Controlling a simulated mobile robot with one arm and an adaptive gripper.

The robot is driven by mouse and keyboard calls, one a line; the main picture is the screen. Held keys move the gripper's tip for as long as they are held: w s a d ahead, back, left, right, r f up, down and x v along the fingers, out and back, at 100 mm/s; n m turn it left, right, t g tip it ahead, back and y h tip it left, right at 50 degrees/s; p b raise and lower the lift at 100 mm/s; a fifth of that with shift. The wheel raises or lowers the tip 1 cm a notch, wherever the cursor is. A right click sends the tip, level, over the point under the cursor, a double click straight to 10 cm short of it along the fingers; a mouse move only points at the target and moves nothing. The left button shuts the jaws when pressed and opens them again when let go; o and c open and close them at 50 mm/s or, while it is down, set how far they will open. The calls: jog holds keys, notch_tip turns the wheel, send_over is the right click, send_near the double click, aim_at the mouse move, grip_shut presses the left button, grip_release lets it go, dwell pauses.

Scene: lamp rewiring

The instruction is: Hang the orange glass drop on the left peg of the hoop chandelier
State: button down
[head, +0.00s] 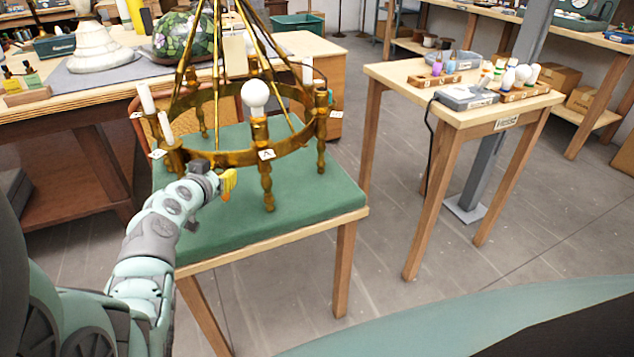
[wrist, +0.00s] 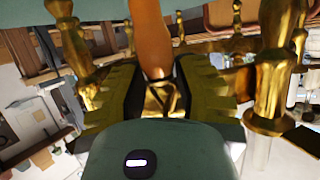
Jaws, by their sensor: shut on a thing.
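The brass hoop chandelier (head: 297,143) stands on a green-topped table, held up by turned brass legs. My gripper (head: 228,183) is at the front left of the hoop, low beside its rim and above the green top. In the wrist view my gripper (wrist: 158,100) is shut on the orange glass drop (wrist: 150,40) near its brass fitting (wrist: 162,98). Turned brass posts (wrist: 273,75) stand on both sides of the fingers in that view. I cannot make out the left peg, nor whether the drop touches the hoop.
The green tabletop (head: 305,207) has free room at its front right. A white bulb (head: 255,97) and white candle sleeves (head: 146,98) stand up from the hoop. Slanting brass rods rise above it. A side table (head: 394,74) with bulbs and trays stands at right.

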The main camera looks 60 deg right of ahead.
jog(key=c, duration=0.7)
grip_release()
jog(key=shift+o, duration=0.2)
jog(key=v, duration=1.2)
dwell(1.3)
